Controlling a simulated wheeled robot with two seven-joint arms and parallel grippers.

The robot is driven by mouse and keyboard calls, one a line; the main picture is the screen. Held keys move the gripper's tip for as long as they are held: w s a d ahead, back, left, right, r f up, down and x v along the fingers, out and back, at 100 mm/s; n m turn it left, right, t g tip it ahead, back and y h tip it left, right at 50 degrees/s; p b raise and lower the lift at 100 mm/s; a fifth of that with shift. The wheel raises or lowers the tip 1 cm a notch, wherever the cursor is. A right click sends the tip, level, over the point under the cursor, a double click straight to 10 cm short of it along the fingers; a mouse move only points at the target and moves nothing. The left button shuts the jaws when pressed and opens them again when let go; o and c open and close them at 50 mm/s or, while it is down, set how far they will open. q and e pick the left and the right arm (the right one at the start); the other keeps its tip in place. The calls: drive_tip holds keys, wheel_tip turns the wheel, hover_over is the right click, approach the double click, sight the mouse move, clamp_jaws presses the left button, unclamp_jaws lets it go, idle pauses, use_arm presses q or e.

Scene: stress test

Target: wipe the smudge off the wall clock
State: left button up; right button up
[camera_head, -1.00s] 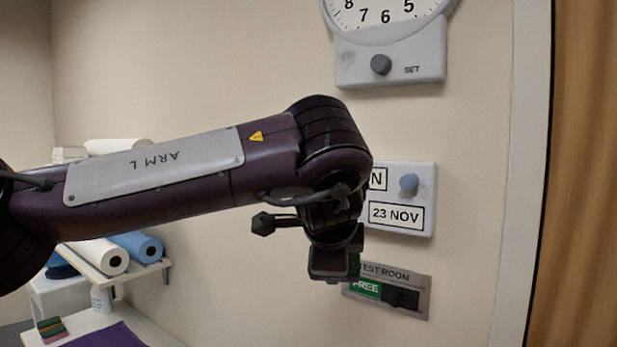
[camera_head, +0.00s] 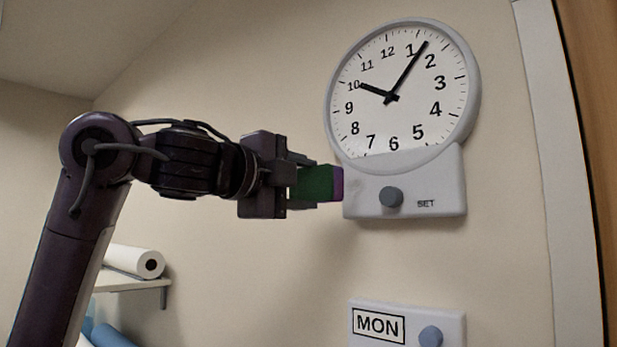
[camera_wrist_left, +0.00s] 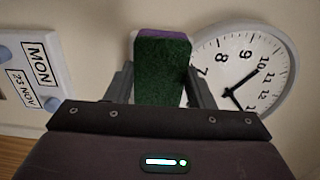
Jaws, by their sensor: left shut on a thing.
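The round white wall clock (camera_head: 430,105) hangs on the wall, with a pale grey lower housing (camera_head: 440,185) that has a knob (camera_head: 391,197) and the word SET. A faint grey smudge (camera_head: 353,187) shows at the housing's left end, just beside the sponge. My left gripper (camera_head: 305,186) is shut on a green and purple sponge (camera_head: 317,183), purple side toward the housing. The sponge is at the housing's left edge; I cannot tell whether it touches. In the left wrist view the sponge (camera_wrist_left: 161,72) stands between the fingers, overlapping the clock's edge (camera_wrist_left: 285,70). My right gripper is not in view.
A calendar plate (camera_head: 377,325) reading MON, with its own knob, is on the wall below the clock. A white door frame (camera_head: 560,170) stands to the right. A shelf with a white roll (camera_head: 135,261) is at the lower left.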

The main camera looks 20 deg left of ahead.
use_arm(q)
drive_tip(key=shift+w+d+r, duration=0.15)
drive_tip(key=shift+r, duration=0.05)
drive_tip(key=shift+w+d+p, duration=0.1)
drive_tip(key=shift+w+p, duration=0.2)
drive_tip(key=shift+p, duration=0.05)
drive_tip(key=x, duration=0.3)
drive_tip(key=shift+p, duration=0.4)
drive_tip(key=shift+w+d, duration=0.2)
drive_tip(key=shift+w, duration=0.4)
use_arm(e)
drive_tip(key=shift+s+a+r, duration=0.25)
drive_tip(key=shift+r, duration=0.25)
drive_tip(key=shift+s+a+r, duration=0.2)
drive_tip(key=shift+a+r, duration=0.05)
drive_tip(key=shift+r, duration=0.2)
use_arm(q)
drive_tip(key=shift+f, duration=0.1)
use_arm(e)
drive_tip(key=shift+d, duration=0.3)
use_arm(q)
drive_tip(key=shift+x, duration=0.95)
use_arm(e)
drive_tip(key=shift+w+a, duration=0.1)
